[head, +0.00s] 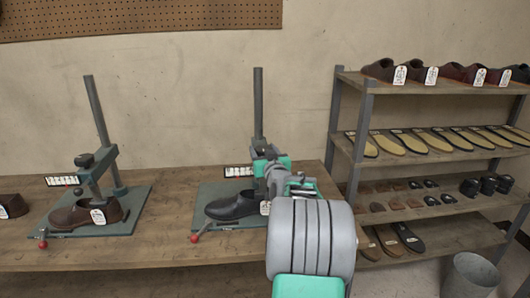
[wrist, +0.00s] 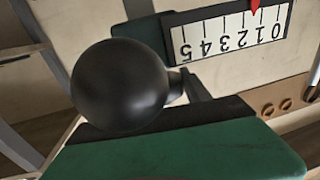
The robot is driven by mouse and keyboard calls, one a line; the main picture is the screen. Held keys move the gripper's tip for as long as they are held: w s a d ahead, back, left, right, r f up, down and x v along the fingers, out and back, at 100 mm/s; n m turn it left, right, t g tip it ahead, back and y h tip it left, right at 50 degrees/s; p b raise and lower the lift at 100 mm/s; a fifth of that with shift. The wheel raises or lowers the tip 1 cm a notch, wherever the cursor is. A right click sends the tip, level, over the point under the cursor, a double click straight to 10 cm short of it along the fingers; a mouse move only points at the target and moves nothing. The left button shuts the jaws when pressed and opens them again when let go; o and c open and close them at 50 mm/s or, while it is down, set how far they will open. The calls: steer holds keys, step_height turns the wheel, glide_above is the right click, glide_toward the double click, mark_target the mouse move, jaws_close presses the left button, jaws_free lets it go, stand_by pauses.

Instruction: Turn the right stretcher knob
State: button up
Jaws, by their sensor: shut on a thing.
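The right stretcher (head: 259,105) stands on the bench with a black shoe (head: 230,207) on its base. My gripper (head: 268,160) is at the stretcher's upper part and covers its knob in the head view. In the wrist view the round black knob (wrist: 120,85) is large and close, and my gripper is shut on it. One green finger with a dark pad (wrist: 170,135) lies along its lower side; the other finger is not clear. A white number scale (wrist: 228,35) shows upside down behind, with its red pointer (wrist: 254,5) near the 1.
The left stretcher (head: 100,125) holds a brown shoe (head: 88,213). Red-tipped levers (head: 195,238) stick out at the bases' front. Shelves (head: 440,92) of shoes and soles stand right, with a grey bin (head: 470,275) below. The bench (head: 165,235) is bare between the stretchers.

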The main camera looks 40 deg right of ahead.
steer(key=shift+h, duration=0.3)
steer(key=o, duration=1.4)
steer(key=b+v, duration=0.1)
steer(key=v, duration=0.7)
steer(key=shift+r, duration=0.1)
steer(key=shift+w, duration=0.1)
